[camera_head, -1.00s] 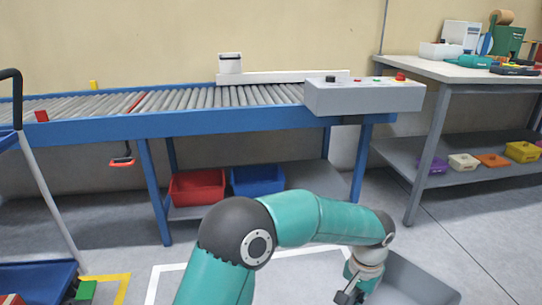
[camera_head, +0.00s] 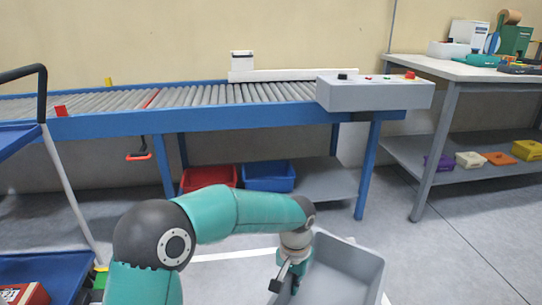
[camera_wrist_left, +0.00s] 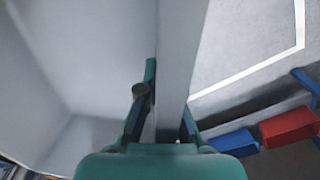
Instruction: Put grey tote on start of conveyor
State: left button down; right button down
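The grey tote (camera_head: 345,262) is at the lower right of the head view, in front of the conveyor (camera_head: 240,120) and lower than its rollers; its lower part is cut off. My left gripper (camera_head: 285,280) is at the tote's left wall. In the left wrist view, the fingers of my left gripper (camera_wrist_left: 167,118) straddle the tote's wall (camera_wrist_left: 180,45) and grip it. The inside of the tote that shows is plain and empty. The conveyor has a blue frame and grey rollers, with a red line across them. My right gripper is not in view.
A grey control box (camera_head: 375,95) covers the conveyor's right end. A red bin (camera_head: 208,178) and a blue bin (camera_head: 268,176) sit on its lower shelf. A workbench (camera_head: 450,70) stands at right, a cart (camera_head: 40,130) at left. The floor in front is clear.

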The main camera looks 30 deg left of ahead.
aim_at(311, 93)
jog(key=u, duration=0.3)
jog(key=i, duration=1)
jog(key=z, duration=0.05)
